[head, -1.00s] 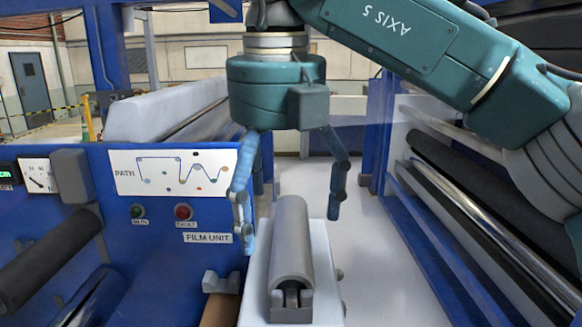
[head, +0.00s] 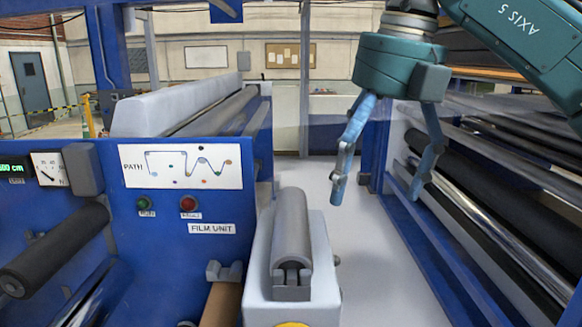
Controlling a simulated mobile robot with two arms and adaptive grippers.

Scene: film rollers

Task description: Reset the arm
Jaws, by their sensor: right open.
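My right arm reaches in from the upper right of the head view. Its teal right gripper (head: 376,192) is open and empty, with its two blue fingers spread and pointing down. It hangs above the walkway, to the right of the grey roller (head: 291,228) and apart from it. The roller lies lengthwise on a light grey stand (head: 258,285) and rests in a cradle at its near end. My left gripper is not in view.
The blue film unit panel (head: 200,262) stands on the left, with a black roller (head: 52,250) sticking out. A blue machine frame with several rollers (head: 455,205) runs along the right. The pale floor (head: 365,270) between them is clear.

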